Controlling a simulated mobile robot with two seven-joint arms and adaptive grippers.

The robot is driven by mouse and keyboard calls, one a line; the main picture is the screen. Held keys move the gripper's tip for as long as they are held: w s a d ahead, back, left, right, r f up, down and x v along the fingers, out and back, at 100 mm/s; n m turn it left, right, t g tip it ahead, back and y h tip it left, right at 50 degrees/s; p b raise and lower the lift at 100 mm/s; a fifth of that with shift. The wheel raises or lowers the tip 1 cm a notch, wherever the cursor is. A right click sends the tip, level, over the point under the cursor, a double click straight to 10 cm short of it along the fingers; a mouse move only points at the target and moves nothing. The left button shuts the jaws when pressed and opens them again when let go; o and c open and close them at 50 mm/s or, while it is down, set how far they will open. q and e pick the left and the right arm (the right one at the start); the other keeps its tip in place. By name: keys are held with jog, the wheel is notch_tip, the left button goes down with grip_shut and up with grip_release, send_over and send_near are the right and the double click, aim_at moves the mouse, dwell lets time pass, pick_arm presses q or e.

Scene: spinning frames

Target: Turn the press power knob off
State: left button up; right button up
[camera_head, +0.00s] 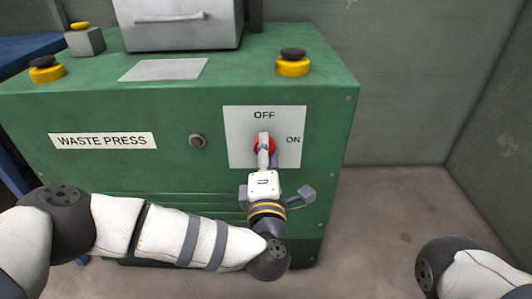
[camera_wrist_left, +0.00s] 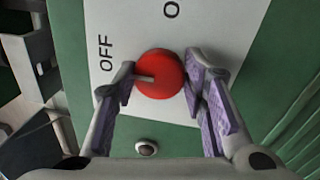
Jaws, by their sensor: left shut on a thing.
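The round red power knob (camera_head: 258,146) sits on a white plate (camera_head: 238,150) on the front of the green press. OFF is printed above it and ON to its upper right. In the left wrist view the red knob (camera_wrist_left: 168,80) lies between the purple-padded fingers of my left gripper (camera_wrist_left: 161,76), which is shut on it. A short pale pointer on the knob points left there, toward the side with the word OFF. In the head view my left gripper (camera_head: 265,152) hides part of the knob. My right gripper is out of view.
The green press (camera_head: 170,110) carries a WASTE PRESS label (camera_head: 103,141), a small dark red button (camera_head: 197,141) and yellow-and-black buttons (camera_head: 292,64) (camera_head: 46,70) on top. Grey floor (camera_head: 385,205) to its right is open, with walls behind.

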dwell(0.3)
pick_arm(q)
jog(key=o, duration=1.2)
jog(key=shift+c, duration=0.2)
jog(key=s+f, duration=0.1)
jog(key=s, duration=1.1)
